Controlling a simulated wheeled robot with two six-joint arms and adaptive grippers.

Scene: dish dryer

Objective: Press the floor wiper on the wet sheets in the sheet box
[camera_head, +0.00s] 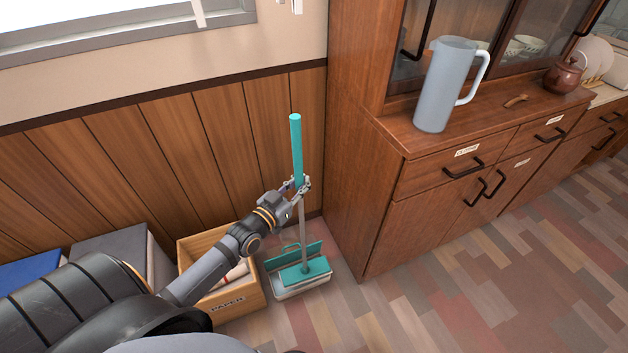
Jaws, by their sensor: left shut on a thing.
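The floor wiper has a teal handle (296,145), a thin grey pole and a flat teal head (304,271). It stands nearly upright. My left gripper (300,188) is shut on the wiper at the lower end of the teal handle. The sheet box (283,294) is a low white box on the floor with a teal lid standing open at its back. The wiper head is at the box opening; I cannot tell whether it touches the sheets. The wet sheets are hidden. My right gripper is not in view.
A wooden crate labelled PAPER (241,302) stands just left of the sheet box. A wooden cabinet (385,225) rises to the right, with a pitcher (446,85) on top. A panelled wall (235,120) is behind. Open floor (430,300) lies in front and right.

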